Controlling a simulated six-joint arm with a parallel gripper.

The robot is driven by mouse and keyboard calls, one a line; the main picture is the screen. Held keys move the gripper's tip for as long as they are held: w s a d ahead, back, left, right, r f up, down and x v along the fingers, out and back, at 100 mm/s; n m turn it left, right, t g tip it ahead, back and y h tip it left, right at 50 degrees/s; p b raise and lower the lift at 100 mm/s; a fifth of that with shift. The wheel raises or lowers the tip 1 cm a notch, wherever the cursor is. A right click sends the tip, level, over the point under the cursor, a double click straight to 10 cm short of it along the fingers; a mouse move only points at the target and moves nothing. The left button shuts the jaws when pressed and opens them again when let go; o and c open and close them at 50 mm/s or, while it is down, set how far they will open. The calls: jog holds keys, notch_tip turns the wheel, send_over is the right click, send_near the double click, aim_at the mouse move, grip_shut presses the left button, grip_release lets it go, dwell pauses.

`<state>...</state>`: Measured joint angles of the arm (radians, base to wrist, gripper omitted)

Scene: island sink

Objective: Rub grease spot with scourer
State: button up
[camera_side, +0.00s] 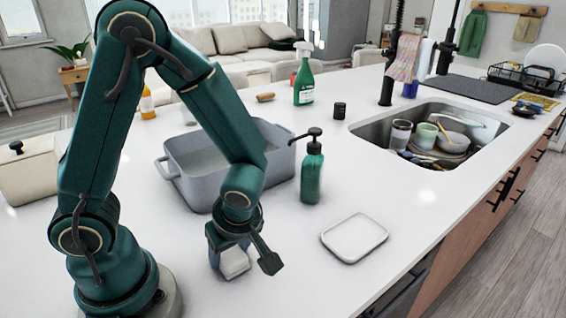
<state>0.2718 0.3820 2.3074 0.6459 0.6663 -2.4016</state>
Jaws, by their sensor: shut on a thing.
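My gripper (240,262) points down low over the white counter, in front of the grey tub. It is shut on a small pale block, which I take to be the scourer (234,264). The fingers and the wrist cover part of the block. I cannot tell whether it touches the counter. I cannot make out a grease spot; the area under the block and the inside of the tub are partly hidden.
The grey tub (172,160) stands behind my gripper, partly hidden by my arm. A green pump bottle (312,172) and a white square dish (354,238) are to the right. A green spray bottle (304,86) stands farther back. The sink (355,127) holds several dishes.

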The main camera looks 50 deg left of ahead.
jog(key=shift+w, duration=0.5)
jog(key=shift+w+f, duration=0.15)
jog(key=shift+w, duration=0.2)
jog(key=shift+r, duration=0.2)
jog(key=shift+s+f, duration=0.15)
jog(key=shift+s, duration=1.8)
notch_tip(320, 180, up, 3)
jog(key=shift+w+f, duration=0.1)
jog(key=shift+f, duration=0.1)
jog(key=shift+r, duration=2.85)
